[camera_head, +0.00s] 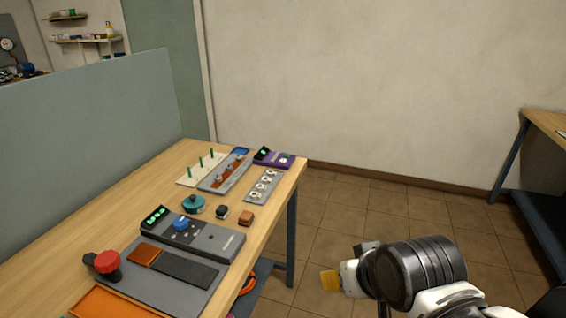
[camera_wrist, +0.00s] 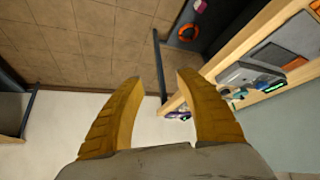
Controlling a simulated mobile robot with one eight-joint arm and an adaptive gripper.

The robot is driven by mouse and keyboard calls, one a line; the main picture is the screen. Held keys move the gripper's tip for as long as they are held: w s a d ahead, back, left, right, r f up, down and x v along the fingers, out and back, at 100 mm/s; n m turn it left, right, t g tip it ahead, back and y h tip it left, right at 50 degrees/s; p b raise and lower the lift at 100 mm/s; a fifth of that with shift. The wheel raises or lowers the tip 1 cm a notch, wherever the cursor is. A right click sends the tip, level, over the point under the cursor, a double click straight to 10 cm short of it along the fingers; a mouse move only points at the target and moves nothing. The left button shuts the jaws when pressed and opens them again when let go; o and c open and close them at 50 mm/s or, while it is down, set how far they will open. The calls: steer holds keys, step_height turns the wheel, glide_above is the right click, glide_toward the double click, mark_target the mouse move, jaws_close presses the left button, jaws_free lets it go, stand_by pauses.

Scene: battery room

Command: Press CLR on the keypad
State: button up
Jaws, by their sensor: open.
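I cannot make out a keypad with a readable CLR key. A small purple device (camera_head: 273,158) with a dark, green-lit face stands at the table's far right corner. In front of it lies a grey plate (camera_head: 264,185) with several pale round parts; its markings are too small to read. My gripper (camera_head: 330,281) is off the table's right side, over the floor, well apart from these things. In the wrist view its two yellow fingers (camera_wrist: 158,82) are spread with nothing between them. Beyond them, the table edge and the purple device (camera_wrist: 178,116) show small.
The wooden table (camera_head: 100,212) also carries a grey box with a blue knob (camera_head: 190,235), a red knob (camera_head: 106,263), an orange tray (camera_head: 105,303), a teal round part (camera_head: 193,204) and green pegs (camera_head: 211,154). A partition (camera_head: 85,135) stands behind. Tiled floor (camera_head: 350,215) at right is clear.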

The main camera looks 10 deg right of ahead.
jaws_close()
stand_by(1.1)
